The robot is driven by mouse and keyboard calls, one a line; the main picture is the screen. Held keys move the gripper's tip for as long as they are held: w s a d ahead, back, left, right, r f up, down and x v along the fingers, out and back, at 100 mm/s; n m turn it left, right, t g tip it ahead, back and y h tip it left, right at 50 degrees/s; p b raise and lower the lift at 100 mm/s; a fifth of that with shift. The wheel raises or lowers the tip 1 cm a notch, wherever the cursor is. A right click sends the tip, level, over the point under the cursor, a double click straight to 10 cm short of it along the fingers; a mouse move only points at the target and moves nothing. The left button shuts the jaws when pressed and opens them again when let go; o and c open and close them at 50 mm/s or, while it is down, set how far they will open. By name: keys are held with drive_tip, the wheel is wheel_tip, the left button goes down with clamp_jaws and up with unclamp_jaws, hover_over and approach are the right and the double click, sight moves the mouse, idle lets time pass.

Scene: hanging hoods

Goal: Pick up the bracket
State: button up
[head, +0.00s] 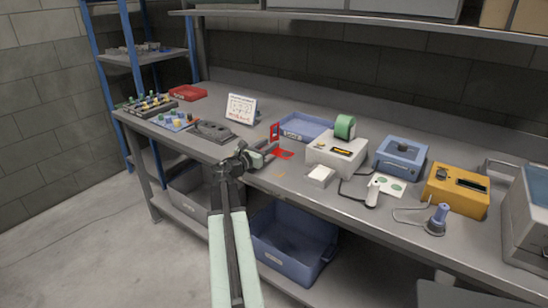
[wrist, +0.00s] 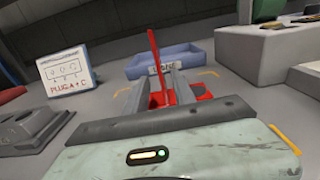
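The red bracket stands on the bench, with an upright plate (head: 275,131) and a flat foot (head: 284,154). In the wrist view its thin upright (wrist: 155,62) rises between my fingers, and red foot parts show between and beside them. My gripper (head: 268,151) is low over the bench's front part, right at the bracket. In the wrist view my gripper (wrist: 157,88) is open, with its fingers apart on either side of the red upright. The gripper body hides the near part of the foot, and I cannot tell whether a finger touches it.
A blue tray (head: 305,121) with a label lies behind the bracket. A white sign (head: 241,108) and a dark grey fixture (head: 212,131) are to the left. A beige device (head: 337,154) with a green roll stands to the right. A blue bin (head: 293,246) sits below the bench.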

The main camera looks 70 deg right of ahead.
sight(279, 148)
drive_tip(key=x, duration=0.7)
drive_tip(key=shift+s+d+r, duration=0.15)
drive_tip(key=shift+d+r, duration=0.05)
drive_tip(key=shift+d, duration=0.15)
drive_tip(key=shift+a, duration=0.1)
clamp_jaws()
idle(1.0)
